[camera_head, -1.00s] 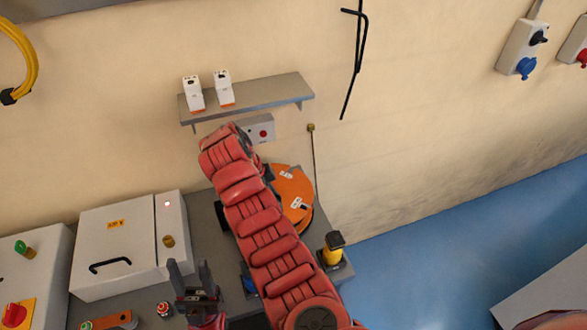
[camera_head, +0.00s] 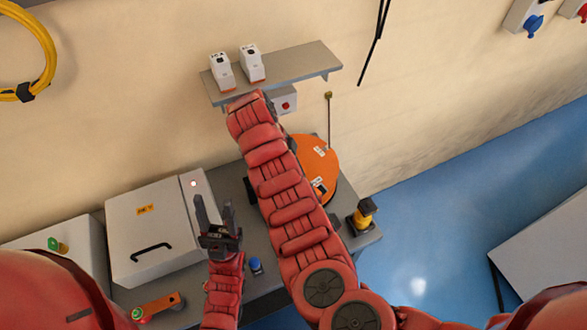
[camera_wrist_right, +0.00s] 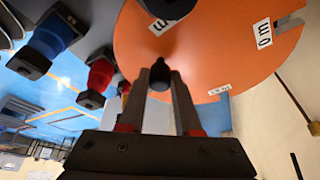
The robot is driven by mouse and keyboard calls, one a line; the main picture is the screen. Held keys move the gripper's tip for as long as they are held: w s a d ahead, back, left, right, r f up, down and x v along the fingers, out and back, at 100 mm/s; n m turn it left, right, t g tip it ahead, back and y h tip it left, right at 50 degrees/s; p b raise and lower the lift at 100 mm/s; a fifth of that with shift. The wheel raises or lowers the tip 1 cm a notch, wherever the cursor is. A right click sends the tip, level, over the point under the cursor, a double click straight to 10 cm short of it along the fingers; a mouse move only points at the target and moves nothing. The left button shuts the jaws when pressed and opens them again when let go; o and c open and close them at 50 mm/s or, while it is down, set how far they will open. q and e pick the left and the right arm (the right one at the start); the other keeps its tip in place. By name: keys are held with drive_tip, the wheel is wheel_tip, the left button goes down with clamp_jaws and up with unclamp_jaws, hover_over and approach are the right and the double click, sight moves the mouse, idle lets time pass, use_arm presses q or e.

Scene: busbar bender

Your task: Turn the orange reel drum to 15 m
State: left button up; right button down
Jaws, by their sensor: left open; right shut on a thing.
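The orange reel drum (camera_head: 325,160) is a flat disc with white labels on the bench by the wall. My right arm covers its left part in the head view. In the right wrist view the drum's face (camera_wrist_right: 225,50) fills the top, with white labels and a notch at the right edge. I cannot read the labels surely. My right gripper (camera_wrist_right: 160,85) is shut on a dark knob (camera_wrist_right: 160,75) in front of the drum face. That gripper is hidden in the head view. My left gripper (camera_head: 213,212) is open and empty, fingers up, in front of the grey box.
A grey box (camera_head: 150,215) with a black handle is left on the bench. A yellow-and-black device (camera_head: 362,215) stands right of the drum. A blue button (camera_head: 255,265) is near the front. A shelf (camera_head: 300,65) with two white items is above. Blue floor lies right.

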drive_tip(key=c, duration=0.6)
unclamp_jaws()
drive_tip(key=b+v, duration=0.2)
drive_tip(key=v, duration=0.5)
drive_tip(key=shift+r+b, duration=0.25)
drive_tip(key=shift+b, duration=0.1)
